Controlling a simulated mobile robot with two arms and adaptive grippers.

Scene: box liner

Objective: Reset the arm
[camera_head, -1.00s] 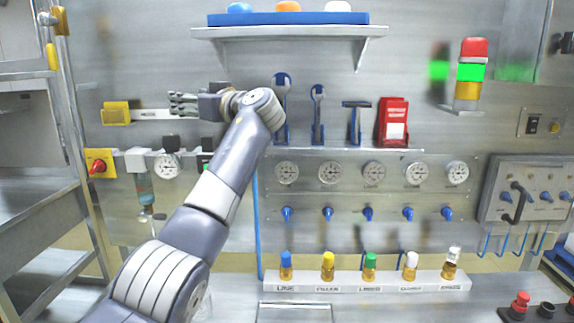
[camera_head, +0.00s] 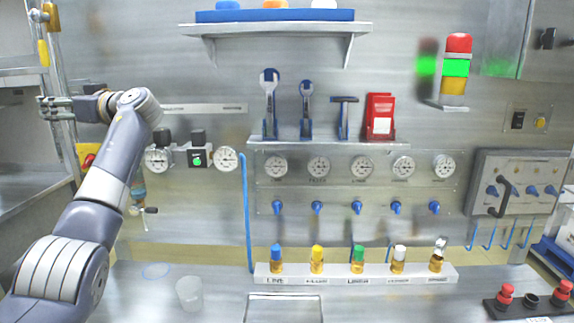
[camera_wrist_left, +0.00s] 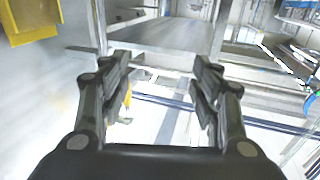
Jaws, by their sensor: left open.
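My left arm comes in from the lower left in the head view. Its gripper (camera_head: 54,109) is held up at the far left, in front of the metal frame and cabinet. In the left wrist view the two fingers (camera_wrist_left: 165,92) stand wide apart with nothing between them. Beyond them are a grey metal shelf (camera_wrist_left: 165,36) and a bright floor. My right arm and gripper are not in view.
A rack of capped bottles (camera_head: 357,273) stands on the bench, with a translucent cup (camera_head: 190,294) to its left. Tools and a red holder (camera_head: 380,117) are on the wall ledge. Red buttons (camera_head: 507,294) sit at the lower right. The bench around the cup is mostly clear.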

